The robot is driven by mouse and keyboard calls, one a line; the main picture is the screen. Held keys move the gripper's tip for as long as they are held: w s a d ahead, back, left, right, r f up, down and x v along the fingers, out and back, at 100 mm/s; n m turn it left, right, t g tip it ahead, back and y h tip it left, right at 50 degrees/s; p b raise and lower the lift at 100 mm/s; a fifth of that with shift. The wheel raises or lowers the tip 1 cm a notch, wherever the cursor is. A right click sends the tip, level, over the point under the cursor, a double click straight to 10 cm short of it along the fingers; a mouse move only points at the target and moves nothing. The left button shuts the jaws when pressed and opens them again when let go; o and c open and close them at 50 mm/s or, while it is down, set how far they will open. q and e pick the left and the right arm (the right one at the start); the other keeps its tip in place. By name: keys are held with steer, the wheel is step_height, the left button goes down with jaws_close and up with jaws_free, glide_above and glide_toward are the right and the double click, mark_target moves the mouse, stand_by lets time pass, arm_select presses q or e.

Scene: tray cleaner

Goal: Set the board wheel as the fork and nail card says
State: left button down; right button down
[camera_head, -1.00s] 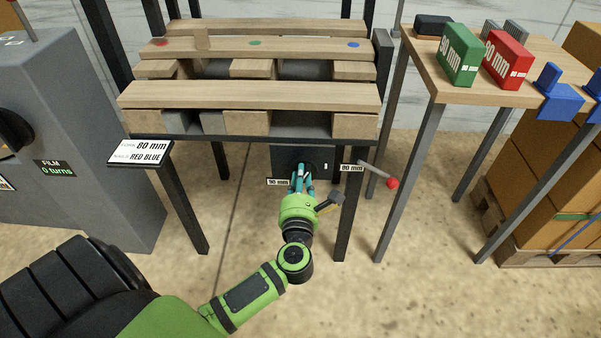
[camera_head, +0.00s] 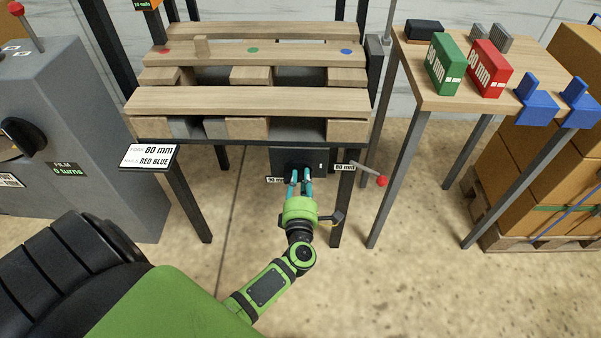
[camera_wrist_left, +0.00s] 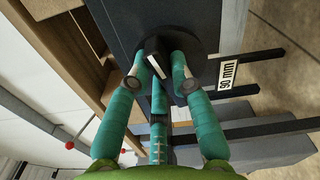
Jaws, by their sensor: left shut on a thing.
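The board wheel (camera_wrist_left: 188,36) is a round black knob with a white-marked bar on the dark panel (camera_head: 312,158) under the wooden stand. My left gripper (camera_wrist_left: 160,78) is shut on the wheel, its teal fingers on either side of the bar. In the head view the left gripper (camera_head: 299,175) covers most of the wheel. A "90 mm" label (camera_head: 275,180) is left of the wheel and an "80 mm" label (camera_head: 345,168) right. The fork and nail card (camera_head: 148,156) reads 80 mm and RED BLUE. My right gripper is out of view.
A lever with a red knob (camera_head: 381,181) sticks out right of the panel. The stand's legs flank my arm.

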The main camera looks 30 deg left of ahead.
arm_select(q)
steer(key=m, duration=0.1)
steer(key=m+p, duration=0.1)
steer(key=m, duration=0.1)
steer(key=m+p, duration=0.1)
steer(key=shift+d+f+m, duration=0.1)
steer(key=shift+f+m, duration=0.15)
steer(key=shift+m, duration=0.15)
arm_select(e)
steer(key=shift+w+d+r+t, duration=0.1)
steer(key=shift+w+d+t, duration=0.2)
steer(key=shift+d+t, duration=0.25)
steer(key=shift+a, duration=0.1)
arm_select(q)
steer(key=c, duration=1.1)
jaws_free()
steer(key=v, duration=1.2)
steer(key=shift+w+f, duration=0.1)
